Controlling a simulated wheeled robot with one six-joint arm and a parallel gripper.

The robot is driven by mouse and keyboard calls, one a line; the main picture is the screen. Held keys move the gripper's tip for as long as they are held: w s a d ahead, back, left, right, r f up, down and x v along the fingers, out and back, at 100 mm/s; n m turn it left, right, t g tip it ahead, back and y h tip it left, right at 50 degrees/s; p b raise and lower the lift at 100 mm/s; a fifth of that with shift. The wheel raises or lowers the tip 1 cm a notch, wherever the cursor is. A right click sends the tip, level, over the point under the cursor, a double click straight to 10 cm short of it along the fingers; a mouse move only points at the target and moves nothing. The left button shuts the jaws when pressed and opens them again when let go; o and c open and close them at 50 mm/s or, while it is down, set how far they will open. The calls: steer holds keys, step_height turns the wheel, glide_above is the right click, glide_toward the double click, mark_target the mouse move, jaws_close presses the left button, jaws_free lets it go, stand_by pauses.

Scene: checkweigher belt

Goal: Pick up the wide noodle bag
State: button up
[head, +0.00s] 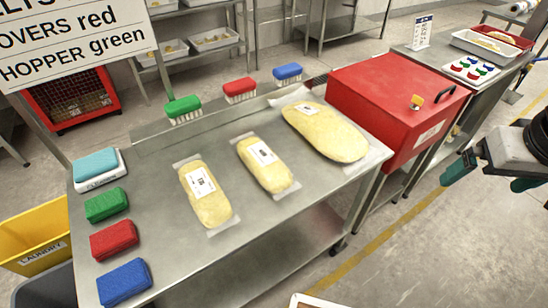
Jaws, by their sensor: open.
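The wide noodle bag (325,131) is a pale yellow, clear-wrapped pack with a white label. It lies flat at the right end of the steel table (265,222), beside the red cover. Two narrower yellow bags, a middle one (264,163) and a left one (205,193), lie apart from it to the left. My gripper (488,172) is at the right edge of the head view, open and apart from the bags, over the floor side. Part of it is cut off by the frame.
A red box-like cover (395,100) stands right of the table. Green (183,108), red (239,89) and blue (287,73) brushes line the back edge. Coloured pads, such as the blue one (124,282), lie at left. A sign (75,35) hangs at upper left.

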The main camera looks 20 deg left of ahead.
steer(key=w+a+f+n+t+y, duration=0.1)
steer(key=w+a+f+n+t, duration=0.1)
steer(key=w+a+f, duration=0.45)
steer(key=n+t+y, duration=0.3)
steer(key=n+y, duration=0.3)
steer(key=y, duration=0.2)
glide_toward(269, 162)
steer(key=x, duration=0.4)
steer(key=shift+w+d+f, duration=0.15)
steer(key=shift+w+f, duration=0.05)
steer(key=shift+f, duration=0.05)
steer(key=x, duration=0.7)
steer(key=shift+a+f, duration=0.15)
steer(key=shift+a, duration=0.25)
steer(key=c, duration=1.2)
steer(key=shift+c, duration=0.6)
